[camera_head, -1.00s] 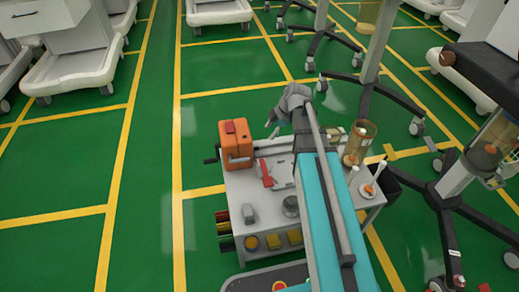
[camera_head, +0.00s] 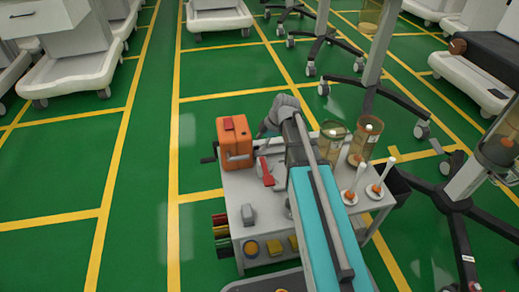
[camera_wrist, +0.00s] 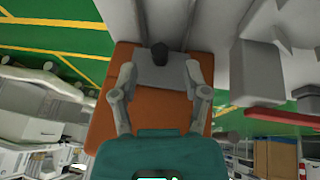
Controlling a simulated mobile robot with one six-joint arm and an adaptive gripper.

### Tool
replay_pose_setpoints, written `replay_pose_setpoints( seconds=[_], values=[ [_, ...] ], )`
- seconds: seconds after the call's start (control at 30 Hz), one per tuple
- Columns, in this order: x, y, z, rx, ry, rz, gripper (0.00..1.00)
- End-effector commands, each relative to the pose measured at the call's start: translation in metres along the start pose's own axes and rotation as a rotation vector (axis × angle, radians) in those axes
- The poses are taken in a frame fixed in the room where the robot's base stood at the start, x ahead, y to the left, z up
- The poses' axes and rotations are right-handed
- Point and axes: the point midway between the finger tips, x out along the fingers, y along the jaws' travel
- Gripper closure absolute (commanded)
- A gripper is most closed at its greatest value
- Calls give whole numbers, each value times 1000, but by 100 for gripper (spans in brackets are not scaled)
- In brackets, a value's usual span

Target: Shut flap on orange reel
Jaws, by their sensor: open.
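The orange reel (camera_head: 235,148) stands at the back left of the grey cart, with a red piece on its top and a dark crank at its left side. My gripper (camera_head: 264,130) is just right of the reel in the head view, apart from it as far as I can see. In the wrist view my gripper (camera_wrist: 160,68) is open, its two fingers spread in front of the reel's orange face (camera_wrist: 157,112). A grey part with a dark knob (camera_wrist: 159,54) shows between the fingertips. I cannot tell surely which part is the flap, or whether it is open.
A red lever (camera_head: 266,171) is on the cart top (camera_head: 237,187), close right of the reel. Amber cylinders (camera_head: 331,142) and white upright sticks (camera_head: 353,182) stand on the cart's right side. Wheeled stands are at the right. The green floor left of the cart is clear.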

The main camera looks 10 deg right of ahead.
Motion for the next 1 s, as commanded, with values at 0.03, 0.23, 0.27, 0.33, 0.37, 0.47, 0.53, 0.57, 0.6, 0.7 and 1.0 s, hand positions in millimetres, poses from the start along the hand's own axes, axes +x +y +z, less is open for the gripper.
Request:
replay_pose_setpoints(
  seconds=[0.03, 0.23, 0.27, 0.33, 0.37, 0.47, 0.53, 0.57, 0.6, 0.7, 1.0],
  values=[
    [8, 0, 1, -1, 0, 0, 40],
    [20, 0, 1, -1, 0, 0, 40],
    [21, 0, 1, 0, 0, 1, 40],
    [23, 0, 1, 0, 0, 1, 40],
    [24, 0, 1, 0, 0, 1, 40],
    [25, 0, 1, 0, 0, 1, 40],
    [25, 0, 0, 0, 0, 1, 40],
    [25, 0, 0, 0, 0, 1, 40],
    [25, 0, 0, 1, 0, 1, 40],
    [25, 0, 0, 0, 0, 1, 40],
    [25, 0, 0, 0, 0, 0, 79]
  ],
)
